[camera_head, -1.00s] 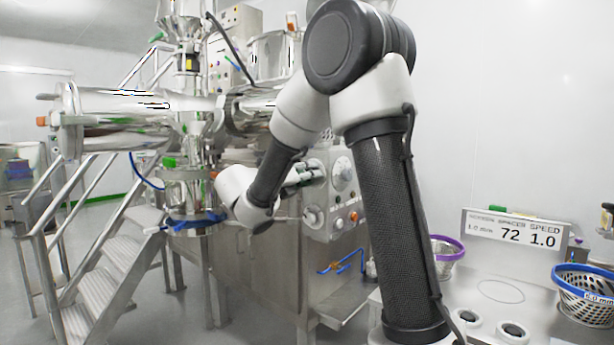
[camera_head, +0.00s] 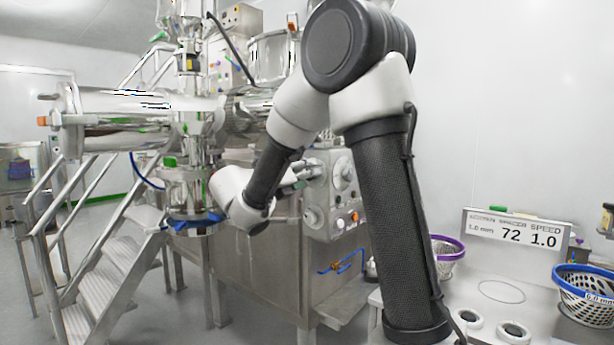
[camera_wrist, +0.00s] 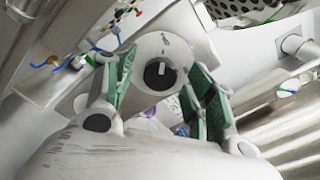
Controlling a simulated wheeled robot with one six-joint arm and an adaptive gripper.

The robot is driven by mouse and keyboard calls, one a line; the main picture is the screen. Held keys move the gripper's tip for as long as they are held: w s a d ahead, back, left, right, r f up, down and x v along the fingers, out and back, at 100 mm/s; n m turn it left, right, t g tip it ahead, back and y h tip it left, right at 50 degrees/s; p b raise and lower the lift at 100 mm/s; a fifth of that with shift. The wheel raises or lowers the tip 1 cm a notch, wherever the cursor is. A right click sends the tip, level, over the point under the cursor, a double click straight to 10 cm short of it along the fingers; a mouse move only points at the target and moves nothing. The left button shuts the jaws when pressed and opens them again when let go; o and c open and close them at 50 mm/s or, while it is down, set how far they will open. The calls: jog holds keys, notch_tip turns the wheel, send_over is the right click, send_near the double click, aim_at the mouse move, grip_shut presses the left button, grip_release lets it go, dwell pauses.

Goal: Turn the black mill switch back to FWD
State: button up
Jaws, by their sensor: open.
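A round black switch knob (camera_wrist: 159,74) with a white pointer mark sits on the end of a pale grey cylindrical housing (camera_wrist: 178,50) in the wrist view. My gripper (camera_wrist: 163,64) is open, its two green-padded fingers on either side of the knob, with visible gaps between pads and knob. I cannot read any FWD lettering by the knob. In the head view my gripper (camera_head: 297,176) is at the left side of the grey control box (camera_head: 322,222); the knob cannot be made out there.
The control box carries a large dial (camera_head: 343,173) and small buttons. Metal steps (camera_head: 110,262) stand left. A bench at right holds a sign (camera_head: 512,233), a purple-rimmed basket (camera_head: 447,247) and a blue-rimmed basket (camera_head: 586,292). Blue-handled valves (camera_head: 345,264) sit below the box.

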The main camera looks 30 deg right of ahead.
jog(key=v, duration=1)
jog(key=shift+a, duration=0.25)
jog(key=shift+s, duration=0.1)
jog(key=s+d+f+m+g+y, duration=0.4)
jog(key=s+f+m+g+y, duration=0.3)
jog(key=s+f+m, duration=0.8)
jog(key=s+r+m+t+y, duration=0.3)
jog(key=s+m+t+y, duration=0.2)
jog(key=s+m+y, duration=0.5)
jog(key=shift+s+m, duration=1.05)
jog(key=shift+m, duration=1.15)
